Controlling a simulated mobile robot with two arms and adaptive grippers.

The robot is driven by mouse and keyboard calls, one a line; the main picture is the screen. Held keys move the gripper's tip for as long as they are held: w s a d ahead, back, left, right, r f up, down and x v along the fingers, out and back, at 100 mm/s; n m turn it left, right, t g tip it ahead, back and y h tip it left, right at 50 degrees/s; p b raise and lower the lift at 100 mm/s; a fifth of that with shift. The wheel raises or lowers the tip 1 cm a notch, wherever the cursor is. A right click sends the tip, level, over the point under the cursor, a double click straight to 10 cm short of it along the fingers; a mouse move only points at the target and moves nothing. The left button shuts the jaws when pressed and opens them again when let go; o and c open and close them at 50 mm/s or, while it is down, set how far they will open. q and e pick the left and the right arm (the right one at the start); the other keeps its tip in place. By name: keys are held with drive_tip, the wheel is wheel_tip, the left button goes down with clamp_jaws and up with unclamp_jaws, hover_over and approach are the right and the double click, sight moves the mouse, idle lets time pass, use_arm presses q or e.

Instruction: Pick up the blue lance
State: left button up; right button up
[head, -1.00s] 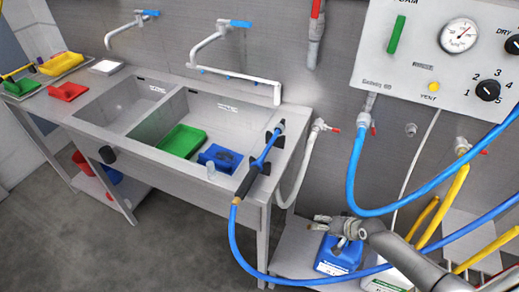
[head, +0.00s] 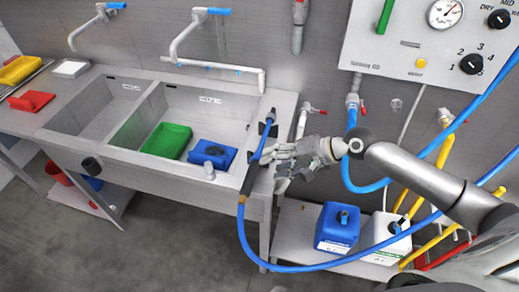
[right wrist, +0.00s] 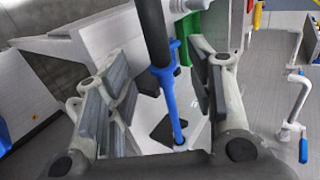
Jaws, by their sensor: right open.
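The blue lance (head: 262,149) lies across the right end of the sink counter, with a black handle toward the front edge and a blue hose running from it. In the right wrist view the lance (right wrist: 170,95) runs between the two fingers, its black part at the top and blue part below. My right gripper (head: 277,157) is beside the lance at the counter's right end. In the right wrist view the gripper (right wrist: 162,92) is open, with a finger on each side of the lance and gaps between. My left gripper is not in view.
The double sink (head: 193,104) holds a green tray (head: 167,140) and a blue tray (head: 205,153). Blue (head: 337,228) and white (head: 384,236) canisters stand on a low shelf at right. The blue hose (head: 330,266) loops below my right arm. A control panel (head: 415,48) is on the wall.

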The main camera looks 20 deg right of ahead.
sight(256, 170)
drive_tip(key=shift+x, duration=0.75)
drive_tip(key=shift+w+a+f+p, duration=0.1)
drive_tip(key=shift+a+f+p, duration=0.05)
drive_tip(key=shift+a+p, duration=0.3)
drive_tip(key=p+x, duration=0.1)
drive_tip(key=x, duration=0.2)
drive_tip(key=shift+a+f, duration=0.15)
drive_tip(key=shift+f, duration=0.05)
drive_tip(key=shift+w+a+f, duration=0.15)
drive_tip(key=shift+a+f, duration=0.25)
drive_tip(key=shift+f, duration=0.05)
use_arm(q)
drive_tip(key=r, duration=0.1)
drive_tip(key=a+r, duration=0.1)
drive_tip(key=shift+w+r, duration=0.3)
use_arm(e)
drive_tip(key=shift+d, duration=0.1)
drive_tip(key=shift+c, duration=0.4)
drive_tip(key=c, duration=0.7)
